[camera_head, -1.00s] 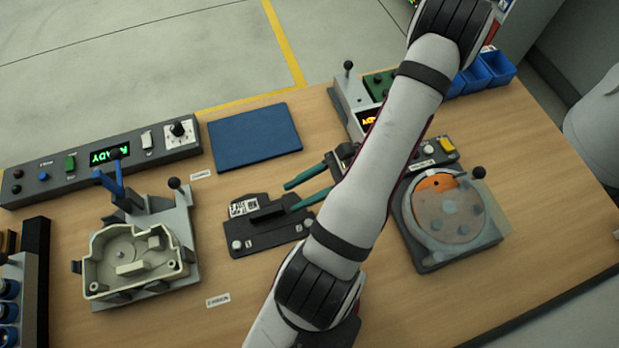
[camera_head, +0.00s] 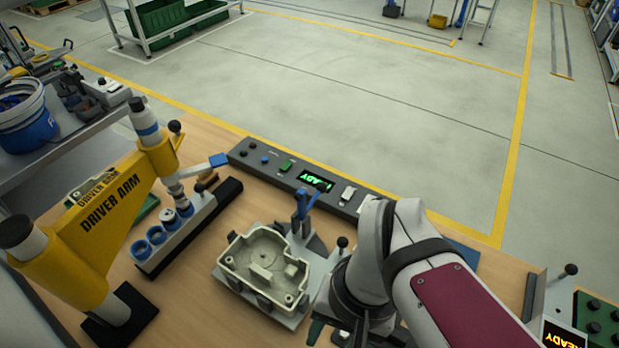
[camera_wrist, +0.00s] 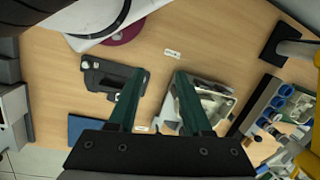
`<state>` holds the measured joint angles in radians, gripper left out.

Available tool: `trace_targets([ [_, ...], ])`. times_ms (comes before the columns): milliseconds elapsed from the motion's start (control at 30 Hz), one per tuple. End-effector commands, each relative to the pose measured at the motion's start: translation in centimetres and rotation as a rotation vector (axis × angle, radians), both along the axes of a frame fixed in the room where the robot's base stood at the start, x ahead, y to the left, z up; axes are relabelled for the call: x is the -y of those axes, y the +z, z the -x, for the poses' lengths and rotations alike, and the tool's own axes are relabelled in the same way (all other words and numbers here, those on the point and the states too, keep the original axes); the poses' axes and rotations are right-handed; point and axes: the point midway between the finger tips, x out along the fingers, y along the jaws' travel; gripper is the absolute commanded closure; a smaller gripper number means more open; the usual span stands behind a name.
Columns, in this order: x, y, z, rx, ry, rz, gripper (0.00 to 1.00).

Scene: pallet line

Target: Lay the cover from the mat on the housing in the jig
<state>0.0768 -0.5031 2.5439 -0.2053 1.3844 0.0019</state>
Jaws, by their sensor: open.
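The pale housing (camera_head: 262,262) sits in the grey jig (camera_head: 293,322) in the head view, its hollow inside showing. In the wrist view the housing (camera_wrist: 208,100) is partly behind the right finger. My gripper (camera_wrist: 158,72) is open and empty, its green fingers apart over bare wood between the housing and a black handled plate (camera_wrist: 105,80). The blue mat (camera_wrist: 88,128) shows at the lower left of the wrist view, its visible part bare. In the head view only a strip of the mat (camera_head: 464,251) shows behind my arm. I cannot make out a cover.
A control panel (camera_head: 325,185) with a green display runs behind the jig. The jig has a blue clamp lever (camera_head: 302,203) and a black-knobbed post. A yellow driver arm (camera_head: 95,225) and a rack of blue-ringed cups (camera_head: 190,230) stand left of the housing.

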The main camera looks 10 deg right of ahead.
Motion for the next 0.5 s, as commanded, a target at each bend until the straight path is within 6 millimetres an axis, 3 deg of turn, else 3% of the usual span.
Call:
trace_targets([
  [500, -0.09, 0.07, 0.04, 0.03, 0.121, 0.035, 0.45],
])
